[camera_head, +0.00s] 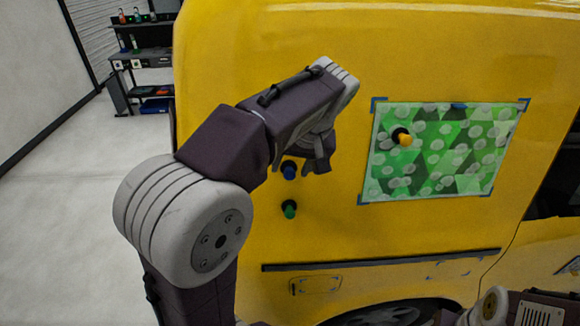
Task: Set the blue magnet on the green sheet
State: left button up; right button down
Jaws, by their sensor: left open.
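The blue magnet (289,171) sticks to the yellow van side, just above a green magnet (289,209). The green patterned sheet (468,180) is on the van panel to the right, with blue tape at its corners and top edge. An orange magnet (405,139) with a dark base is on the sheet's upper left part. My left gripper (317,167) is open, close to the right of the blue magnet in the picture. Part of it is hidden by my own arm, and I cannot tell whether it touches the magnet. My right gripper is not in view.
The yellow van side (450,60) fills most of the view. A dark trim strip (380,260) runs below the magnets and sheet. A dark shelf rack (145,60) with small items stands far back left. The floor (60,220) at left is clear.

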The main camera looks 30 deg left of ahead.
aim_at(292, 171)
pick_arm(q)
jog(key=shift+w+a+f, duration=0.15)
jog(key=shift+w+f, duration=0.2)
jog(key=shift+f, duration=0.35)
jog(key=shift+w+a+f, duration=0.1)
jog(key=shift+w+f, duration=0.25)
jog(key=shift+f, duration=0.35)
jog(key=shift+s+a, duration=0.15)
jog(key=shift+s, duration=0.05)
jog(key=shift+c, duration=0.3)
jog(key=shift+r, duration=0.1)
grip_shut()
jog(key=shift+s+d+r, duration=0.1)
jog(key=shift+s+d, duration=0.3)
jog(key=shift+s, duration=0.1)
jog(key=s+d+r+b, duration=0.1)
jog(key=s+d, duration=0.2)
jog(key=s, duration=0.2)
jog(key=shift+s+d, duration=0.25)
jog(key=shift+s, duration=0.15)
jog(key=shift+r, duration=0.1)
